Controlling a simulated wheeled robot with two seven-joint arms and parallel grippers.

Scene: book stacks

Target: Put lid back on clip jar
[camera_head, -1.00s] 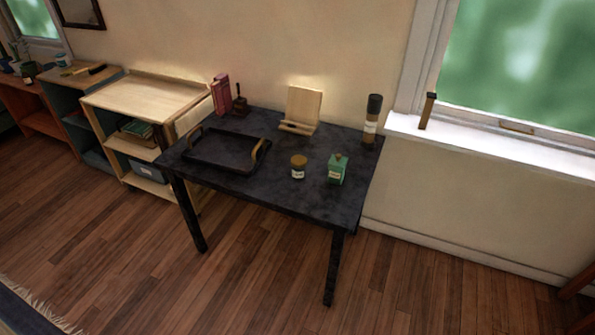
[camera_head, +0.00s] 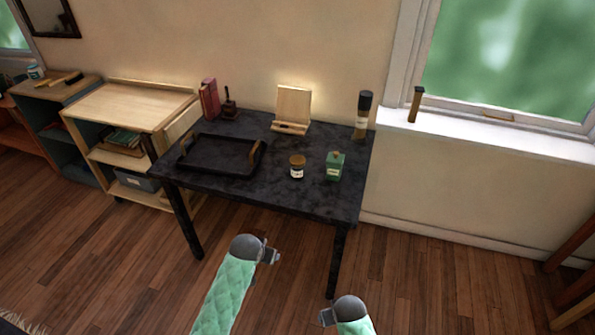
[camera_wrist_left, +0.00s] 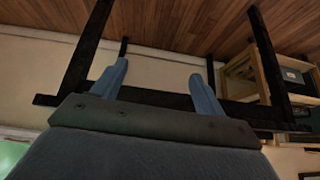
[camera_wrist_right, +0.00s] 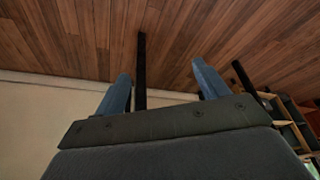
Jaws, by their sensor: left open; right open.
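A small jar (camera_head: 297,172) with a pale label and a brown top stands upright near the front edge of the dark table (camera_head: 225,193). A green container (camera_head: 334,168) with a label and a small brown knob stands just right of it. I cannot tell which of these is the clip jar, or whether the brown top is a separate lid. My left gripper (camera_wrist_left: 158,76) is open and empty, low in front of the table. My right gripper (camera_wrist_right: 161,74) is open and empty, lower and further right. Both are apart from everything on the table.
A dark tray (camera_head: 215,170) with wooden handles takes the table's left part. At the back stand red books (camera_head: 209,98), a wooden stand (camera_head: 292,108) and a dark cylinder (camera_head: 362,115). A wooden shelf unit (camera_head: 130,105) adjoins the table's left. Floor in front is clear.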

